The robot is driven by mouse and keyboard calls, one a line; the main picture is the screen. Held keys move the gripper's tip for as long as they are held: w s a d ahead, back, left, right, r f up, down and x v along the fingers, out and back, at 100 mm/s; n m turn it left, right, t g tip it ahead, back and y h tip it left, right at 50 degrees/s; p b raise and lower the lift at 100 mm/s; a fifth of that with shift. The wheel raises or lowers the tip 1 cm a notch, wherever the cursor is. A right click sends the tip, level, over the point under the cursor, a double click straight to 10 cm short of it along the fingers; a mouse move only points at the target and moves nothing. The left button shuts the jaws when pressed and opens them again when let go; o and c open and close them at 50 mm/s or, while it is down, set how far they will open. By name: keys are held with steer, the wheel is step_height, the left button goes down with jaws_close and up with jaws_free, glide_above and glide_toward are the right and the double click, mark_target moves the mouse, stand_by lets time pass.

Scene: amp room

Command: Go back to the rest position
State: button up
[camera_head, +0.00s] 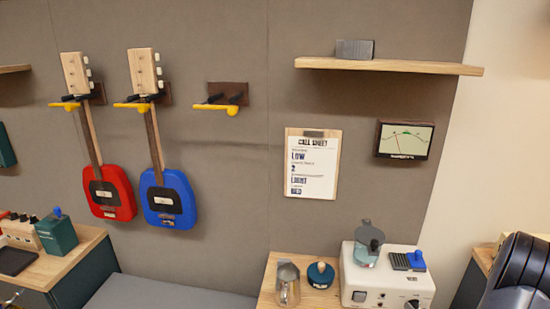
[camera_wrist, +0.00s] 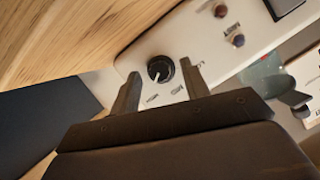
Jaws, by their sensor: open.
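My gripper (camera_wrist: 160,82) shows in the wrist view with its two fingers apart and nothing between them. Beyond the fingertips is a black knob (camera_wrist: 160,69) on the white front panel of a box; I cannot tell whether a finger touches it. In the head view the white box (camera_head: 388,283) stands on a wooden cabinet at the lower right. Dark parts of my arm (camera_head: 520,270) fill the lower right corner of the head view. The gripper itself does not show there.
Red (camera_head: 109,194) and blue (camera_head: 170,200) guitars hang on the wall, below a shelf's (camera_head: 390,66) height.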

steer(key=n+h, duration=0.2)
steer(key=n, duration=0.1)
steer(key=shift+a+g+b, duration=0.2)
steer(key=shift+g+b, duration=0.1)
steer(key=s+a+r+m+b, duration=0.1)
steer(key=s+r, duration=0.3)
steer(key=s, duration=0.5)
steer(key=shift+s+a+y, duration=0.15)
steer(key=shift+a+y, duration=0.15)
steer(key=shift+w+b, duration=0.2)
steer(key=shift+b, duration=0.2)
